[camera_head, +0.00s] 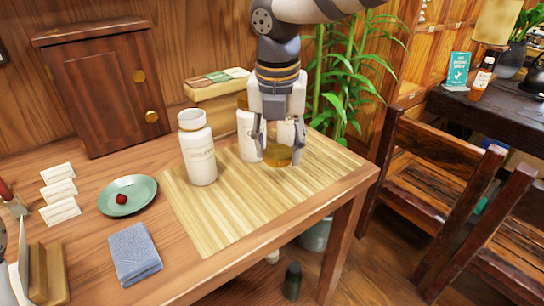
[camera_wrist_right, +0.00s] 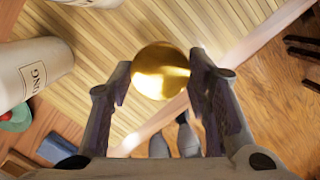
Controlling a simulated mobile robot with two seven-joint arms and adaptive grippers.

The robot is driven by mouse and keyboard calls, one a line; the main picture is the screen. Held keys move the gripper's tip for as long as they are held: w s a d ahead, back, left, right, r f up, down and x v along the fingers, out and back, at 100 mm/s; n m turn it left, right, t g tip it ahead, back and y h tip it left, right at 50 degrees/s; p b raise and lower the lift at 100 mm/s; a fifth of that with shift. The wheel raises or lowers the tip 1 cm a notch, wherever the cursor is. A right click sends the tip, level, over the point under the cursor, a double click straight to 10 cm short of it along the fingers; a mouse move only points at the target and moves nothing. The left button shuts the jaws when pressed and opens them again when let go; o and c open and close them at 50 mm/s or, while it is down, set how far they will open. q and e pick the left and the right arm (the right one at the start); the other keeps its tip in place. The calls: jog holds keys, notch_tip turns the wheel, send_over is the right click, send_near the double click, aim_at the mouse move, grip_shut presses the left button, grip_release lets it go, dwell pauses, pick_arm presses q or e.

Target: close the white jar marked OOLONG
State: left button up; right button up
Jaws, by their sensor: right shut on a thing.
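A white jar (camera_head: 199,158) with faint lettering stands upright on the slatted mat (camera_head: 215,220); its mouth has no gold lid on it. In the right wrist view a white jar (camera_wrist_right: 22,80) at the left shows letters ending in "NG", the rest cut off. My right gripper (camera_head: 277,156) is shut on a round gold lid (camera_head: 279,157), held low over the mat, right of and apart from the lettered jar. The lid also shows between the fingers in the wrist view (camera_wrist_right: 160,70).
Another white jar (camera_head: 246,140) stands behind, partly hidden by my right gripper. A wooden cabinet (camera_head: 98,85) stands behind. The mat's front is clear.

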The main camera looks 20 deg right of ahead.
pick_arm(q)
jog(key=shift+w+r+t+p, duration=0.5)
jog(key=shift+w+r+p, duration=0.1)
jog(key=shift+w+r, duration=0.55)
pick_arm(e)
jog(key=s+d+r, duration=0.2)
jog(key=s+r, duration=0.4)
jog(key=s, duration=0.4)
jog(key=shift+s+r, duration=0.15)
jog(key=shift+s, duration=0.25)
